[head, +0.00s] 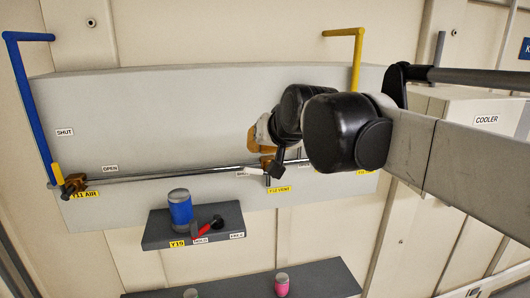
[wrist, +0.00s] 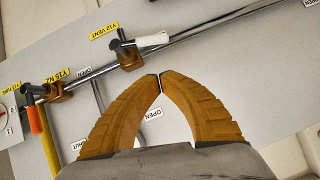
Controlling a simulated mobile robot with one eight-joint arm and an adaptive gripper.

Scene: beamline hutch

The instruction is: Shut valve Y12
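Valve Y12, labelled "Y12 VENT", sits on the steel pipe; its brass body (wrist: 130,58) shows in the wrist view. Its short handle with a white sleeve (wrist: 152,40) points right, roughly along the pipe. In the head view the yellow Y12 label (head: 279,189) shows, with the valve (head: 267,162) partly hidden by my arm. My gripper (wrist: 160,80) has its orange fingers touching at the tips, with nothing seen between them. In the wrist view the tips appear just below the valve body; contact cannot be told. The gripper is mostly hidden in the head view.
Valve Y15 (wrist: 58,92) neighbours Y12, and a yellow lever (head: 357,62) rises behind my arm. A shelf (head: 155,233) below holds a blue cylinder (head: 180,207) and a red handle (head: 206,230).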

